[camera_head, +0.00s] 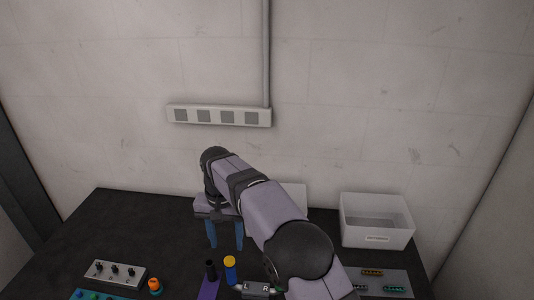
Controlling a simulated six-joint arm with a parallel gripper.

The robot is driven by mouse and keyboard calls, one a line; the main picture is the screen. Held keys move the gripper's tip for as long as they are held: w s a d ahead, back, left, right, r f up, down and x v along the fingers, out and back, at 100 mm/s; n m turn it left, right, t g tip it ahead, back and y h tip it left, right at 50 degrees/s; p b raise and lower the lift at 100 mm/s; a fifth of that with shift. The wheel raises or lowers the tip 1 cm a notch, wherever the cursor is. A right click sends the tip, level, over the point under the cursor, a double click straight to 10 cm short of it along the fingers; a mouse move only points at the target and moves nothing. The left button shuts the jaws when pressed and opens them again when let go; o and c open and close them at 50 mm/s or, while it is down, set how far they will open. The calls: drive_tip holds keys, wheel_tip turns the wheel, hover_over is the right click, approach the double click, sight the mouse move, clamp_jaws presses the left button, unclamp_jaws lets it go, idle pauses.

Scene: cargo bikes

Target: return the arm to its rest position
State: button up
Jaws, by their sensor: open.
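My gripper (226,247) is at the middle of the dark table, with its two blue fingers pointing down. The fingers are apart and nothing shows between them. My arm reaches from the lower right up to the gripper and hides part of the table behind and below it. A yellow-topped cylinder (230,268) and a black cylinder (211,270) stand in front of the gripper in the picture. I cannot tell how high the fingertips are above the table.
A labelled white bin (354,232) stands at the right. A switch panel (115,272), an orange part (155,287), a purple piece (208,289) and a box marked L and R (256,291) lie in front. The dark table (130,225) is clear at back left.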

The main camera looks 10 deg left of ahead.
sight(228, 257)
drive_tip(key=f+n, duration=0.1)
drive_tip(key=f, duration=0.1)
drive_tip(key=f+n, duration=0.3)
drive_tip(key=shift+w+a+f+t, duration=0.2)
drive_tip(key=shift+w+f+t, duration=0.1)
drive_tip(key=shift+n, duration=0.6)
drive_tip(key=s+d+f, duration=0.1)
drive_tip(key=s+f, duration=0.1)
drive_tip(key=f, duration=0.1)
drive_tip(key=s+d+f, duration=0.1)
drive_tip(key=shift+s+d+f, duration=0.3)
drive_tip(key=shift+d+f, duration=0.05)
drive_tip(key=shift+f, duration=0.05)
drive_tip(key=s+d+f+m+g+b, duration=0.1)
drive_tip(key=s+d+m+g+b, duration=0.15)
drive_tip(key=s+d, duration=2.1)
drive_tip(key=w+d+r+m+t+b, duration=0.1)
drive_tip(key=w+d+r+m+t, duration=0.1)
drive_tip(key=d, duration=0.4)
drive_tip(key=w+r+m, duration=0.1)
drive_tip(key=w, duration=0.1)
drive_tip(key=shift+w+d, duration=0.3)
drive_tip(key=shift+d, duration=0.1)
